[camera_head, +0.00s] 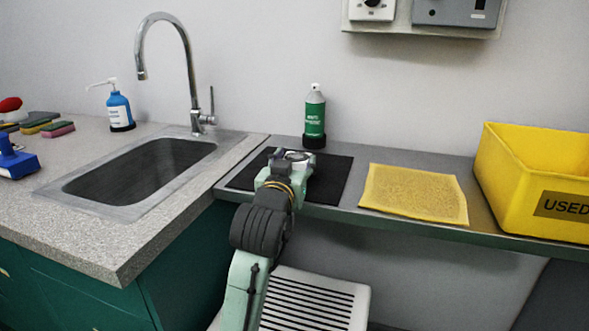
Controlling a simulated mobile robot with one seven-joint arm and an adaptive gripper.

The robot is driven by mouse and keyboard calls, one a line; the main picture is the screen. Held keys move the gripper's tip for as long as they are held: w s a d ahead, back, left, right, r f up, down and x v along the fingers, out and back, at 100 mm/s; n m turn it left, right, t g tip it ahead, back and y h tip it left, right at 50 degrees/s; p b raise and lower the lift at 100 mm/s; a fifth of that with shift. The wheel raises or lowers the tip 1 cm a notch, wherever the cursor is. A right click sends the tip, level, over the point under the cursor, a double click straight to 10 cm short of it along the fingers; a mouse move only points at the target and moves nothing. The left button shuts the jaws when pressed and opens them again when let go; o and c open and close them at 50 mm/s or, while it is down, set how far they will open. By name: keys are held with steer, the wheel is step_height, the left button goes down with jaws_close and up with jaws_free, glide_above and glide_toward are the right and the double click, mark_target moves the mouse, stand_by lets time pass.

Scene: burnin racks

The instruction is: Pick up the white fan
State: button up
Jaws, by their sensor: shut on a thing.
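My gripper (291,160) is at the black mat (334,177) on the grey bench, seen from behind. It is shut on a small pale piece (297,155), which I take to be the white fan. Most of that piece is hidden by my gripper and wrist, so its full shape does not show. I cannot tell whether it touches the mat or is held just above it.
A green spray bottle (314,116) stands just behind the mat. A yellow cloth (414,193) and a yellow bin (530,205) are to the right. The sink (140,172), tap (190,70) and blue bottle (119,110) are to the left. A white slatted surface (358,292) is low in front.

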steer(key=shift+r, duration=0.9)
steer(key=s+a+r, duration=0.1)
steer(key=s+a, duration=0.2)
steer(key=s, duration=0.4)
steer(key=s+a+r, duration=0.2)
steer(key=s+a, duration=0.1)
steer(key=s, duration=0.4)
steer(key=shift+s+a+r+b, duration=0.2)
steer(key=shift+s+a+b, duration=0.15)
